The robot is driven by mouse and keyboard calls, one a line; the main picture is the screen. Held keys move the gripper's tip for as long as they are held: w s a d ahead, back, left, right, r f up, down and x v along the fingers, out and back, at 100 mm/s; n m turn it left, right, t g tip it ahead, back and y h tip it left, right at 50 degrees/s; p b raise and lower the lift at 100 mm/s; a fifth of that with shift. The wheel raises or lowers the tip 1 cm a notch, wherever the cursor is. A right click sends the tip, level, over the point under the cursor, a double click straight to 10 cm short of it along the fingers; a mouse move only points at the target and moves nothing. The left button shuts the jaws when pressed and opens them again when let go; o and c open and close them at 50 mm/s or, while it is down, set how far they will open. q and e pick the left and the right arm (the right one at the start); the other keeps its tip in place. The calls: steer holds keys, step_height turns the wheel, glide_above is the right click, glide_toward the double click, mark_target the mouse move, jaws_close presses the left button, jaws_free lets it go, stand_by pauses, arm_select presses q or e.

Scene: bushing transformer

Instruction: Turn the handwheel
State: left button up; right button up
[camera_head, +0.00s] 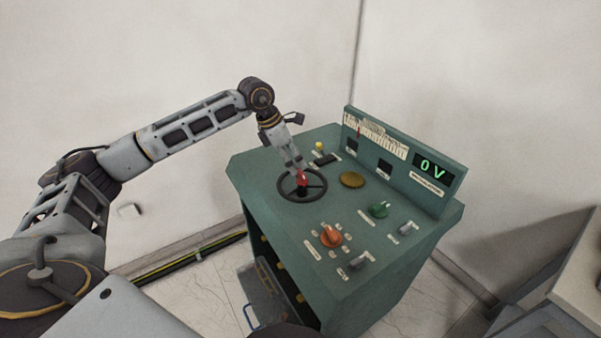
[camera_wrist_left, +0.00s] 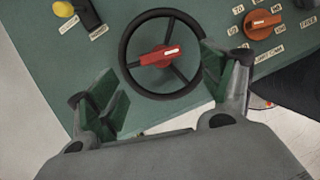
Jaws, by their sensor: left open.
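The handwheel is a black ring with spokes and a red hub bar, on the top of a green control console. In the head view the handwheel (camera_head: 284,191) is at the console's left part, and it fills the upper middle of the left wrist view (camera_wrist_left: 124,47). My left gripper (camera_head: 298,170) is above the wheel, over its hub. My right gripper is not in view.
The green console (camera_head: 262,175) has an upright panel with a display (camera_head: 433,168) reading 0 V. White walls stand behind; a grey cabinet (camera_head: 570,290) is at right.

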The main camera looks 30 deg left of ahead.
mark_target(301, 174)
arm_select(q)
steer(key=x, duration=0.6)
steer(key=shift+f+p, duration=0.15)
steer(key=shift+p, duration=0.25)
steer(key=shift+w+d+f, duration=0.15)
steer(key=shift+w+f, duration=0.05)
steer(key=shift+f, duration=0.3)
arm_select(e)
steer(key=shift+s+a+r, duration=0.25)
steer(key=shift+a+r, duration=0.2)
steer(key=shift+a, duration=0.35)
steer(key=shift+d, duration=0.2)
arm_select(q)
steer(key=shift+c, duration=1)
steer(key=c, duration=1.2)
